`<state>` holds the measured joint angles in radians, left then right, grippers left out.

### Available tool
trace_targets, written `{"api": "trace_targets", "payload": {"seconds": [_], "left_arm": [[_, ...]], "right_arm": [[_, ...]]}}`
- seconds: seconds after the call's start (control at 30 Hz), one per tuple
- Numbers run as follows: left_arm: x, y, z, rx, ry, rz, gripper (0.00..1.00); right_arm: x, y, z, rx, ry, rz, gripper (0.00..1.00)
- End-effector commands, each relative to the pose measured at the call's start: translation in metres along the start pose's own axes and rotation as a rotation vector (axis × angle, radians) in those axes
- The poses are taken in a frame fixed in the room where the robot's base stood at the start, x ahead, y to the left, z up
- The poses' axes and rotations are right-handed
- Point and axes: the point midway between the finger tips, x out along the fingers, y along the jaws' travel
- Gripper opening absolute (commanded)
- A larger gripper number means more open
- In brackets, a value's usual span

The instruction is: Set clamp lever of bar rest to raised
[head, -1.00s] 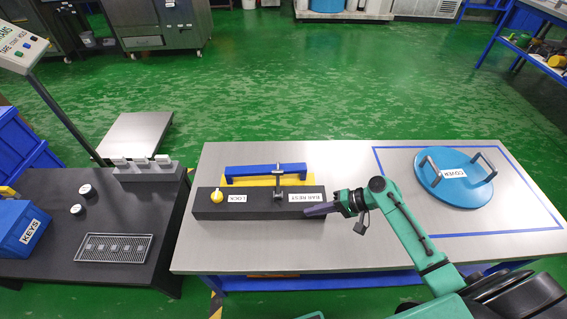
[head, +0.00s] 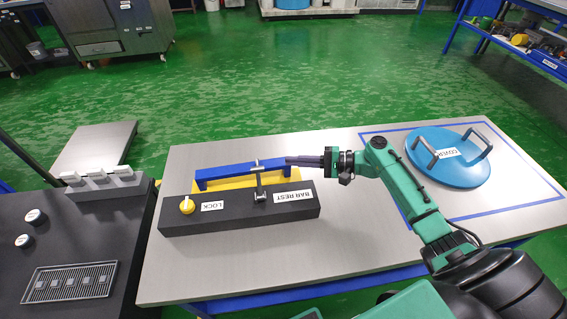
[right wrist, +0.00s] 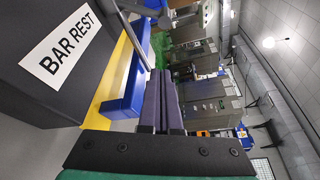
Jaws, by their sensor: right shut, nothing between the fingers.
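The bar rest is a long black block (head: 225,215) with a "BAR REST" label (head: 293,196), and it also shows in the right wrist view (right wrist: 45,95). Its grey clamp lever (head: 260,183) stands at the block's back edge, with its crosspiece over the blue bar (head: 222,175). The blue bar also shows in the right wrist view (right wrist: 128,92). My right gripper (head: 289,161) is shut and empty, its fingertips pointing left, just right of the lever and near the bar's right end. In the right wrist view the closed fingers (right wrist: 164,78) are beside the bar. My left gripper is out of view.
A yellow knob (head: 187,205) sits by the "LOCK" label on the block's left. A blue round cover (head: 465,172) with two handles lies at the table's right. A dark bench (head: 75,235) with a drain grate (head: 70,288) stands left. The table front is clear.

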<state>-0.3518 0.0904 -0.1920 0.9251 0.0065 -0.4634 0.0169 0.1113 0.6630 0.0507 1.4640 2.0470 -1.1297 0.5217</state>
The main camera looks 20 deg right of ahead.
Motion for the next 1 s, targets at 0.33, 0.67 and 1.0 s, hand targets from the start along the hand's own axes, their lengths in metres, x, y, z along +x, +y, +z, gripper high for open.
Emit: {"api": "trace_targets", "payload": {"seconds": [0.33,0.67,1.0], "left_arm": [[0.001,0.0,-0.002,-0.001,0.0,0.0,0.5],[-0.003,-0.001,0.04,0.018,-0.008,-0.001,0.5],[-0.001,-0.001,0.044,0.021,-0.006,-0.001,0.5]], "right_arm": [[0.076,0.0,0.001,0.0,-0.002,-0.002,0.0],[0.073,-0.001,0.035,0.0,0.001,0.002,0.0],[0.072,0.0,0.038,0.0,0.0,0.0,0.0]]}}
